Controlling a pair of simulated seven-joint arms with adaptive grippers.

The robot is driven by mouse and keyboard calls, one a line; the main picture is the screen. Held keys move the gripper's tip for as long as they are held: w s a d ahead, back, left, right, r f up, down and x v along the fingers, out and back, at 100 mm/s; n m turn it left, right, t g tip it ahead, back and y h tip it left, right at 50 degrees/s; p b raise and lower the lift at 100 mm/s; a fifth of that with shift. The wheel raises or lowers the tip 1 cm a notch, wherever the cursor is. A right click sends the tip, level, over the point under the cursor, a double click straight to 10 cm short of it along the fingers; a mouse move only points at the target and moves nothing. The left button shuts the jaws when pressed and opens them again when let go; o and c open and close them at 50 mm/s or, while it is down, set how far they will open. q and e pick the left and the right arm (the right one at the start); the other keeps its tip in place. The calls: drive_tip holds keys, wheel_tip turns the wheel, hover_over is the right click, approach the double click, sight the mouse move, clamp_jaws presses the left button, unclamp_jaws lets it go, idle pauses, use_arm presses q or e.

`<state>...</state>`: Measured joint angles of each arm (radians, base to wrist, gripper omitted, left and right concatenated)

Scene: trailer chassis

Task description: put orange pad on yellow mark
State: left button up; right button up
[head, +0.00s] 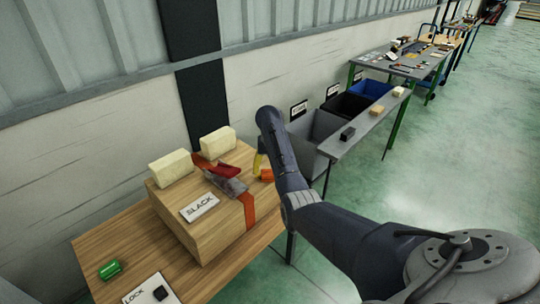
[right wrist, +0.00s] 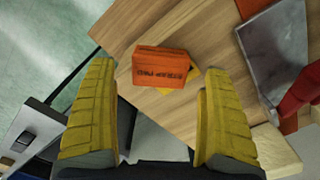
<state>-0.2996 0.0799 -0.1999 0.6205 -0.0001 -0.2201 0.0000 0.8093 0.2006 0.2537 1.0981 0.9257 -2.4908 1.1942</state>
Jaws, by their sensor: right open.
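The pad also shows in the head view (head: 267,174), partly behind my right arm. My right gripper (right wrist: 158,70) is open, its yellow fingers apart on either side of the pad, not touching it. In the head view this gripper (head: 260,165) is largely hidden by its own wrist. My left gripper is not in view.
Cream blocks (head: 170,168) stand behind. A green object (head: 110,270) lies front left. A grey shelf (head: 365,127) and bins stand right.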

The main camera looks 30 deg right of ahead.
sight(270, 172)
wheel_tip(270, 172, up, 9)
idle(0.4)
drive_tip(key=shift+r, duration=0.1)
